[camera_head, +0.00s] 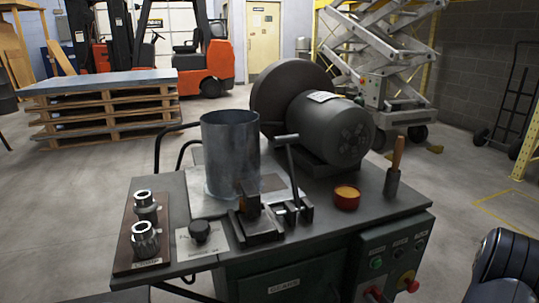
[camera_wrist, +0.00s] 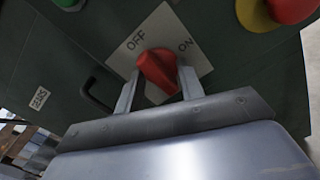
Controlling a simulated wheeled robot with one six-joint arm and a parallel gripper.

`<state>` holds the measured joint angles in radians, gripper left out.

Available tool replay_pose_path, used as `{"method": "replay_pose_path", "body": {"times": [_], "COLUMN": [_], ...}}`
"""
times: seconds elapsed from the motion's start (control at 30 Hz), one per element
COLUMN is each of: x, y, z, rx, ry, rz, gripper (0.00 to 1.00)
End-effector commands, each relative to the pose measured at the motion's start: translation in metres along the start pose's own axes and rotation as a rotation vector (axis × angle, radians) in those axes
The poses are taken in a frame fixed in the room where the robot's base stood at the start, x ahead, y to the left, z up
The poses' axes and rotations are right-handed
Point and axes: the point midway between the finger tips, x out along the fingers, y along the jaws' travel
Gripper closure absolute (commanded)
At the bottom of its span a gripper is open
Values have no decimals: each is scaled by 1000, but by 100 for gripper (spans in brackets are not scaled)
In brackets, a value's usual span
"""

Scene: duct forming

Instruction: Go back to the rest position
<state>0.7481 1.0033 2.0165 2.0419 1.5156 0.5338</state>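A red rotary knob (camera_wrist: 157,68) on a white OFF/ON plate (camera_wrist: 190,62) shows between the fingertips. The knob is not clearly gripped, and I cannot tell whether a finger touches it. The red knob also shows at the bottom of the head view (camera_head: 375,294), on the front of the green machine (camera_head: 290,260). A dark part of my arm (camera_head: 505,268) is at the lower right of the head view; my gripper is not visible there.
A red stop button on yellow (camera_head: 408,282) and a green button (camera_head: 376,263) are near the knob. Floor is open to the right.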

Motion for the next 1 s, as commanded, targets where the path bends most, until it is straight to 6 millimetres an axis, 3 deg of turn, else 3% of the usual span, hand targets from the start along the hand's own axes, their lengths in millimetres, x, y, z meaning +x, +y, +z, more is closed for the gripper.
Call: {"method": "replay_pose_path", "body": {"times": [0.43,1.0], "x": [0,0], "y": [0,1], "z": [1,1], "rx": [333,376], "ry": [0,2], "rz": [-1,2], "gripper": [64,64]}}
